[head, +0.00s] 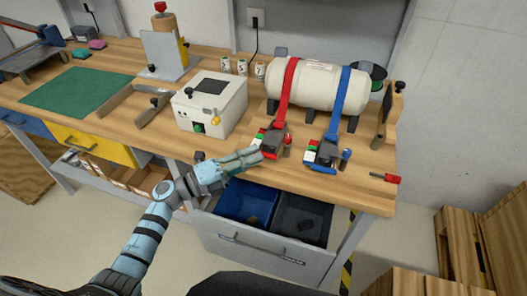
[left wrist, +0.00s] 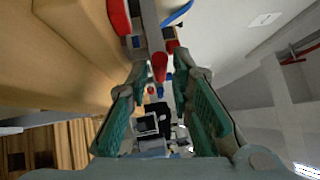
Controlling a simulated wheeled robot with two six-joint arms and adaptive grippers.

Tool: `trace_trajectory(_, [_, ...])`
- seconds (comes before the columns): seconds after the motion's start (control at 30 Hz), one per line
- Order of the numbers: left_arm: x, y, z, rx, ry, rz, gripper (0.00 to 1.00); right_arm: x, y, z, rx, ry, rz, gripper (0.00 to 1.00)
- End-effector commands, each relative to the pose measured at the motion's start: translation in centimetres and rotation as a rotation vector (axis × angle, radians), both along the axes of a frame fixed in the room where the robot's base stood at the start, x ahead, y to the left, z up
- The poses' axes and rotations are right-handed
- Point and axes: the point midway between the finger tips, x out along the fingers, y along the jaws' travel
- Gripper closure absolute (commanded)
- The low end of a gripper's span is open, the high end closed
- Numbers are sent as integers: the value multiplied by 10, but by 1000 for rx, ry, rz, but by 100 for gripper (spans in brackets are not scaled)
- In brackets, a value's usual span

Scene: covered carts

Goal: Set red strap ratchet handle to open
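The red strap (head: 288,82) runs over a white cylindrical tank (head: 320,84) down to its ratchet (head: 271,145) at the table's front. A red knob (head: 287,139) stands at the ratchet's right side. My left gripper (head: 258,155) is at the front left of this ratchet and partly covers it. In the left wrist view, its green-padded fingers (left wrist: 163,78) are apart. A red cylindrical grip (left wrist: 159,66) shows in the gap near the fingertips; I see no clear contact. The handle's exact angle is hard to tell. My right gripper is not in view.
A blue strap (head: 350,92) with its own ratchet (head: 327,153) lies close on the right. A white box (head: 210,104) stands to the left. A red-handled tool (head: 389,178) lies near the right front edge. Below is an open drawer with a blue bin (head: 232,204) and a dark bin (head: 301,218).

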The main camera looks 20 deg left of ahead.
Motion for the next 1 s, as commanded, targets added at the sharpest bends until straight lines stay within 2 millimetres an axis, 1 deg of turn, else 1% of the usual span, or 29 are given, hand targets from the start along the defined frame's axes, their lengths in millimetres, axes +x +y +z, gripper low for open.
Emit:
trace_trajectory(0.03, [6,-7,3,-2,-2,0,79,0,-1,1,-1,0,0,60])
trace_trajectory(0.1, [13,-15,3,-2,-1,1,79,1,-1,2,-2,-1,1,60])
trace_trajectory(0.2, [19,-22,4,-1,1,1,79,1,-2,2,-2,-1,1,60])
trace_trajectory(0.33, [23,-26,5,-1,2,1,79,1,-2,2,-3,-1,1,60])
trace_trajectory(0.53, [23,-26,4,-1,2,1,79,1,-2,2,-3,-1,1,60])
trace_trajectory(0.57, [23,-26,4,-1,2,1,83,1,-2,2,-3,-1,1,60])
trace_trajectory(0.6, [23,-26,4,-1,2,1,89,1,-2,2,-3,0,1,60])
trace_trajectory(0.67, [23,-26,4,-1,2,1,99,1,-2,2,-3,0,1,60])
trace_trajectory(0.7, [23,-26,4,-1,2,1,100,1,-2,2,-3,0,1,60])
trace_trajectory(1.0, [23,-26,4,0,3,1,100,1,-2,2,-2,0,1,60])
